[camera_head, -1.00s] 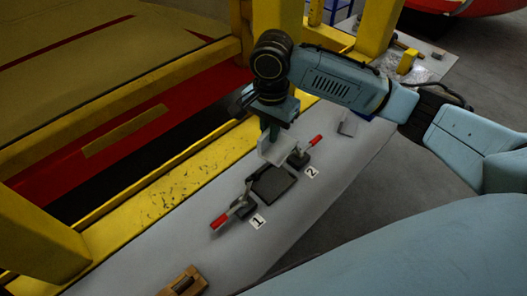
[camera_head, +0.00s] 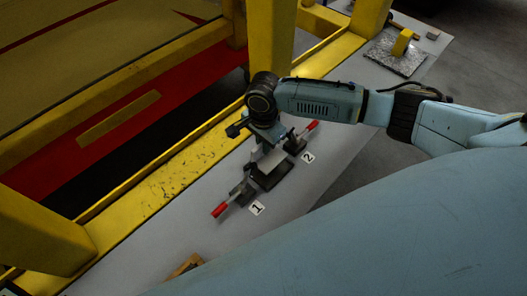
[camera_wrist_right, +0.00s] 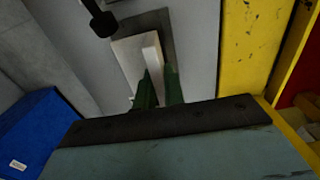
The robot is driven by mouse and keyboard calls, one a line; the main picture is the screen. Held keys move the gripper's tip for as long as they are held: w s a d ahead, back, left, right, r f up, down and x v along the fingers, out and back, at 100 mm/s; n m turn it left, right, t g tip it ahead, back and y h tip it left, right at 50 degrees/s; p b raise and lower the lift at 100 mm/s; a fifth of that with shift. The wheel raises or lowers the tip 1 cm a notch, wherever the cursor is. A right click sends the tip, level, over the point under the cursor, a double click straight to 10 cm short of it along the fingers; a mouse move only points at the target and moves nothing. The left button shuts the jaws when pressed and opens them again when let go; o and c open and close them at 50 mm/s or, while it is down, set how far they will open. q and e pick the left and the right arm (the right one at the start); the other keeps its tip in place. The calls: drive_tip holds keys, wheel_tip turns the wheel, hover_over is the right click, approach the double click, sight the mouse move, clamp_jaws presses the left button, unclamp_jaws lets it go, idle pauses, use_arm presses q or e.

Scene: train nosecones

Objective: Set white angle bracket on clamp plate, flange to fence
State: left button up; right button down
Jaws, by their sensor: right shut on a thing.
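The white angle bracket (camera_head: 270,161) hangs from my right gripper (camera_head: 268,143), at the dark clamp plate (camera_head: 275,180) between two toggle clamps. In the right wrist view, the green fingers of my right gripper (camera_wrist_right: 158,90) are shut on the upright flange of the bracket (camera_wrist_right: 130,58). The bracket's flat leg overlaps the dark plate (camera_wrist_right: 155,20), whose far part shows beyond it. I cannot tell whether the bracket touches the plate. The fence is not clearly distinguishable. My left gripper is not in view.
Red-handled clamps stand at label 1 (camera_head: 256,208) and label 2 (camera_head: 308,158), flanking the plate. A yellow frame beam (camera_head: 165,185) runs along the left of the grey table (camera_head: 345,150). A wooden block (camera_head: 185,265) lies at the near end. A blue box (camera_wrist_right: 35,130) shows in the wrist view.

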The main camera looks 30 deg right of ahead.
drive_tip(key=shift+f, duration=2.15)
drive_tip(key=shift+f, duration=0.1)
drive_tip(key=c, duration=1.5)
unclamp_jaws()
wheel_tip(320, 180, up, 12)
drive_tip(key=shift+r, duration=0.15)
